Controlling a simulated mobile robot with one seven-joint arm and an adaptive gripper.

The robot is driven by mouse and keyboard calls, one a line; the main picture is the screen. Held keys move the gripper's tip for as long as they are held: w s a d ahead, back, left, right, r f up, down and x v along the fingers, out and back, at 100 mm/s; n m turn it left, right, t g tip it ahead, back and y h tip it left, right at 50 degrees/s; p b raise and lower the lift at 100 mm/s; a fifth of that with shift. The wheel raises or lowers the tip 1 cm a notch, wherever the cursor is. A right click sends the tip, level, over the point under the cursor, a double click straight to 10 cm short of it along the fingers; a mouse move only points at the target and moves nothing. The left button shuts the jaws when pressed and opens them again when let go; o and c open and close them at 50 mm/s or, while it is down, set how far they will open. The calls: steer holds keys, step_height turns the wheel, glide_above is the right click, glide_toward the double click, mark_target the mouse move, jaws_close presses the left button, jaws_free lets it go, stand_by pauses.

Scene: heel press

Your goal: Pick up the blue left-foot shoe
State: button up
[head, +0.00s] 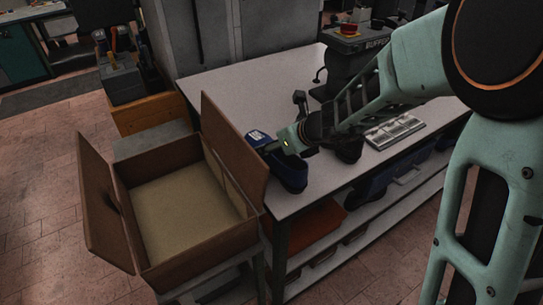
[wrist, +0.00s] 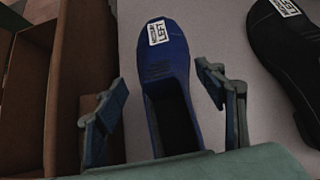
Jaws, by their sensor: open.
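The blue shoe (wrist: 164,70) lies on the white table (head: 225,88), with a white label reading LEFT on its toe in the wrist view. In the head view the blue shoe (head: 289,174) is partly hidden by my gripper (head: 275,148). In the wrist view my gripper (wrist: 158,115) is open, with one finger on each side of the shoe near its opening. Gaps show between the fingers and the shoe, wider on the left. A black shoe (wrist: 288,50) with a LEFT label lies to the right, apart from the blue one.
An open, empty cardboard box (head: 185,215) stands left of the table, its raised flap (head: 233,150) close to the blue shoe. A metal tray (head: 394,130) lies farther right on the table. A dark machine (head: 350,50) stands at the back. A lower shelf holds an orange bin (head: 315,225).

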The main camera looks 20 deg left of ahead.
steer(key=x, duration=0.4)
steer(key=shift+f+b, duration=0.35)
steer(key=shift+f, duration=0.05)
steer(key=shift+d, duration=0.1)
steer(key=c, duration=1.2)
